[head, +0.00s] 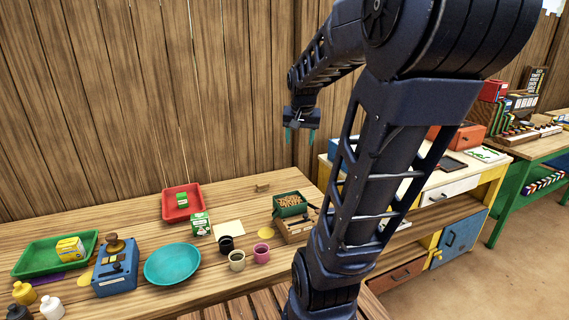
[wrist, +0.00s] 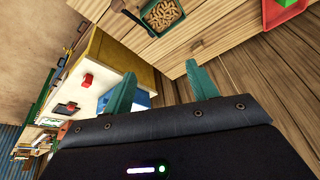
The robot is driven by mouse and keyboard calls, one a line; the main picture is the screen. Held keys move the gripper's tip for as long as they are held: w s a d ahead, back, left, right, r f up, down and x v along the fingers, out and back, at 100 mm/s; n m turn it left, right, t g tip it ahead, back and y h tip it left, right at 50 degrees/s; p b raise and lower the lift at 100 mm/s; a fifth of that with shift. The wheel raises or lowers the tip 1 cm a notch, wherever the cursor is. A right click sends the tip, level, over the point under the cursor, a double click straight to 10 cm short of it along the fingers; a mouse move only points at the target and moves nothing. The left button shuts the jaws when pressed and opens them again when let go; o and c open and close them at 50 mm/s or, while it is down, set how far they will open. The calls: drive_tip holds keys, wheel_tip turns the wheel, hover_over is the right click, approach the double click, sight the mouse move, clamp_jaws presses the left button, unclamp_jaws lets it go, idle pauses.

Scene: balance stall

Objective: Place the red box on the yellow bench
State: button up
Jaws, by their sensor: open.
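My gripper (head: 299,136) hangs empty in the air in front of the wooden fence, above the back of the near wooden bench. Its two teal fingers stand apart, also in the wrist view (wrist: 160,78). The yellow bench (head: 463,186), with a pale top, stands to the right, partly hidden by my arm. In the wrist view, a small red block (wrist: 87,80) sits on that top; I cannot tell if it is the red box. A larger orange-red box (head: 470,138) stands at that bench's back right, partly behind my arm.
The wooden bench holds a red tray (head: 175,213) with a green box (head: 183,200), a green tray (head: 35,268), a teal bowl (head: 172,264), a blue device (head: 115,280), cups and a tub of brown pieces (head: 290,202). A green bench (head: 542,151) stands far right.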

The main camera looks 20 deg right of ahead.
drive_tip(key=s+a+f+n+y, duration=0.1)
drive_tip(key=s+a+n, duration=0.4)
drive_tip(key=s+a, duration=0.6)
drive_tip(key=shift+s+t, duration=0.3)
drive_tip(key=shift+s, duration=0.75)
